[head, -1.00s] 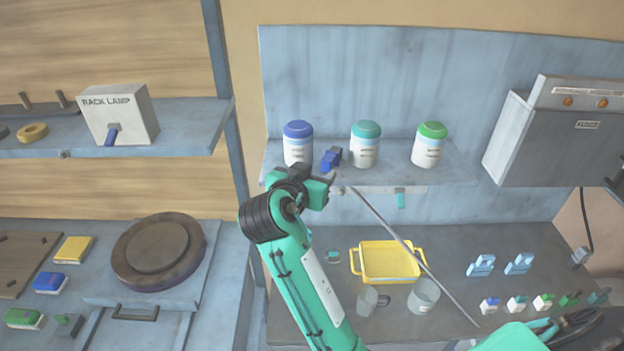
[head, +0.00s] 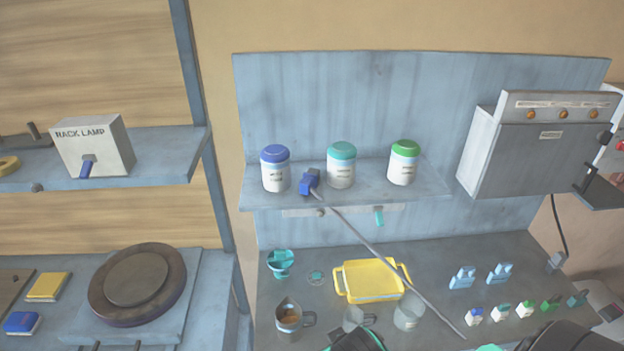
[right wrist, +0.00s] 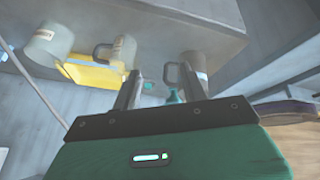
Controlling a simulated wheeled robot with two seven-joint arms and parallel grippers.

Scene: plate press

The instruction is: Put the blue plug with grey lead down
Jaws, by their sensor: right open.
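The blue plug (head: 309,181) lies near the front edge of the wall shelf (head: 425,188), between the blue-lidded jar (head: 275,169) and the teal-lidded jar (head: 341,165). Its grey lead (head: 385,260) runs over the shelf edge and slants down to the right across the counter. My right gripper (right wrist: 161,88) is open in the right wrist view, with no plug seen between its fingers. In the head view only a part of my arm shows at the bottom edge, well below the plug. My left gripper is not seen.
A green-lidded jar (head: 404,162) stands farther right on the shelf. Below are a yellow tray (head: 371,281), cups (head: 289,318) and several small bottles. A grey box (head: 530,145) hangs at right. The rack lamp (head: 92,146) stands on the left shelf.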

